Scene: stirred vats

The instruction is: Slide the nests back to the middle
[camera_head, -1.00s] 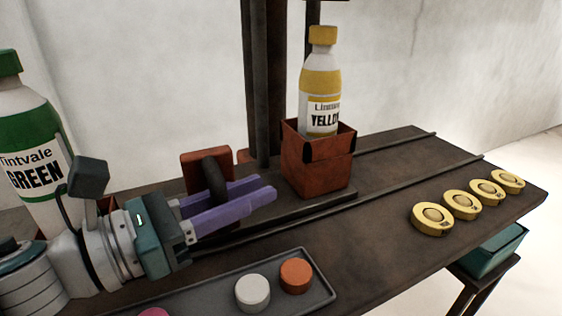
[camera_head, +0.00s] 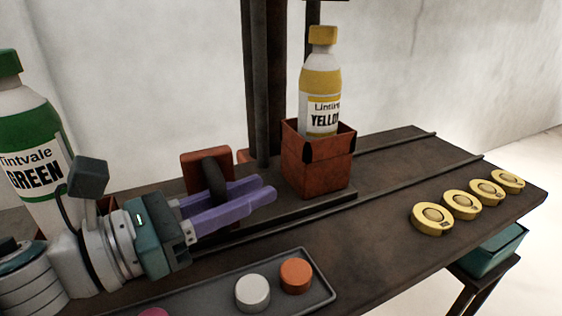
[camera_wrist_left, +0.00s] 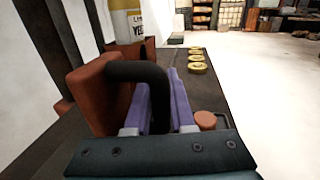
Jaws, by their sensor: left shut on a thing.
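A rust-red nest (camera_head: 314,174) holds a white bottle with a yellow cap and yellow label (camera_head: 320,85), upright, on a dark rail base. Left of it is a rust-red block (camera_head: 190,176) with a dark curved handle (camera_head: 211,177). My left gripper (camera_head: 268,188), with purple fingers, is shut on this handle; in the left wrist view the handle (camera_wrist_left: 150,72) passes between the fingers. A large green-labelled bottle (camera_head: 30,150) stands at the far left; its base is mostly hidden by my left arm. My right gripper is not in view.
Two rails (camera_head: 420,187) run along the dark bench to the right, clear beyond the nest. Several yellow discs (camera_head: 461,205) lie near the right edge. A grey tray (camera_head: 318,284) with white and orange discs lies in front. A dark post stands behind.

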